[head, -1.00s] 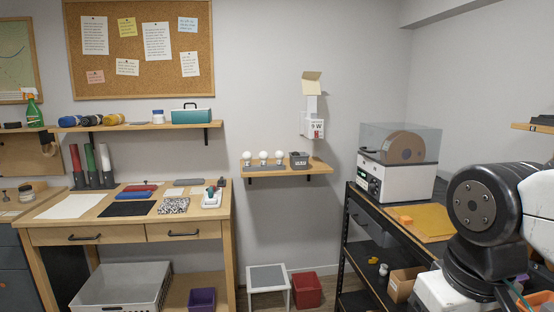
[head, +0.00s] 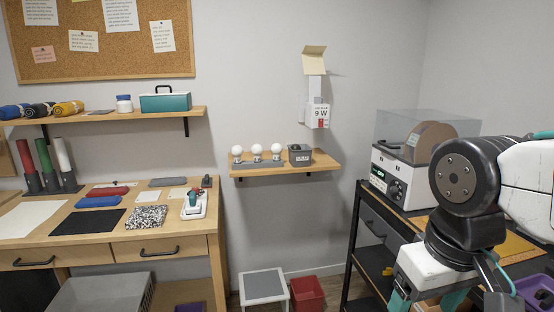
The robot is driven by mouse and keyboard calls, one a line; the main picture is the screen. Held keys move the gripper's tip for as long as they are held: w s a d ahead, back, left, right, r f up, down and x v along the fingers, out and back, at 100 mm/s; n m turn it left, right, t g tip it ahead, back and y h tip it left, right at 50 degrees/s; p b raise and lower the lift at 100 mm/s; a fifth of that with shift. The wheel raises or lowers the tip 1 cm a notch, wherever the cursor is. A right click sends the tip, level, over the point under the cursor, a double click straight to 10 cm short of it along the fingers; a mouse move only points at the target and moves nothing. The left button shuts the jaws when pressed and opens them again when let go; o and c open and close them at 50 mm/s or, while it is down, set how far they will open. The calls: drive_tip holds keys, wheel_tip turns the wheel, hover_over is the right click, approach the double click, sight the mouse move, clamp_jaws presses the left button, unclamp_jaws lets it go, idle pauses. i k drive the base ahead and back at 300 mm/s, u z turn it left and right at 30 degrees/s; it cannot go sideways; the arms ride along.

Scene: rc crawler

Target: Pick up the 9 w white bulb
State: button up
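Three white bulbs stand in a row on a grey holder (head: 258,163) on the small wall shelf (head: 285,168): the left bulb (head: 238,151), the middle bulb (head: 257,149) and the right bulb (head: 276,148). I cannot read any wattage on the bulbs. A white wall box with a "9 W" label (head: 321,115) hangs above the shelf's right end. My arm fills the right side of the head view. Part of my gripper (head: 425,301) shows at the bottom edge, far from the bulbs; its fingertips are cut off, so its opening cannot be told.
A dark grey labelled bin (head: 299,154) stands right of the bulbs. A white stool (head: 264,287) and a red bin (head: 307,293) are on the floor below. A workbench (head: 192,247) is at left, a black rack (head: 352,240) with a machine (head: 392,177) at right.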

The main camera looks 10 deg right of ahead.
sight(276, 148)
drive_tip(key=i, duration=1.3)
